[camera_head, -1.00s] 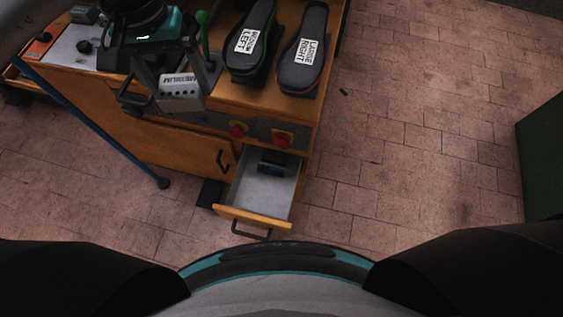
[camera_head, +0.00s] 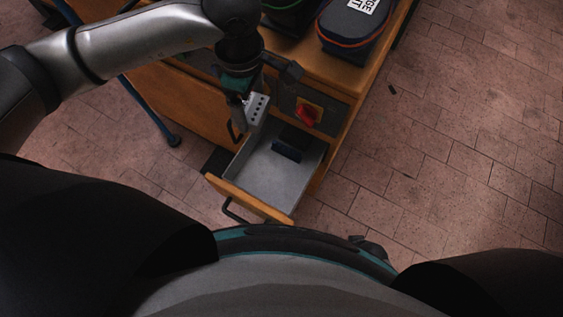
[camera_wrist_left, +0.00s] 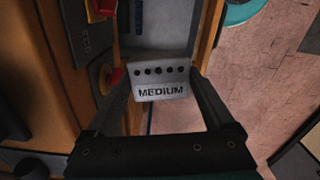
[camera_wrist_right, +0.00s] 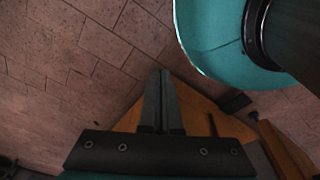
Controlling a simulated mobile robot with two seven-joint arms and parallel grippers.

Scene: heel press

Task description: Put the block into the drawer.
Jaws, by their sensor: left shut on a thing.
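The block (camera_head: 257,110) is light grey, with a row of several dark holes. In the left wrist view the block (camera_wrist_left: 160,82) shows the word MEDIUM. My left gripper (camera_head: 252,100) is shut on it, a finger at each side. The drawer (camera_head: 262,180) is pulled open, with a grey inside and a wooden front. The block appears over the drawer's rear left edge in the head view; its exact height above it is unclear. The drawer also shows beyond the block in the left wrist view (camera_wrist_left: 180,28). My right gripper (camera_wrist_right: 162,100) is shut and empty.
A dark blue object (camera_head: 289,145) lies at the back of the drawer. A red knob (camera_head: 308,115) is on the cabinet front above it. Shoe-shaped pieces (camera_head: 352,28) lie on the cabinet top. A blue pole (camera_head: 148,105) stands left.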

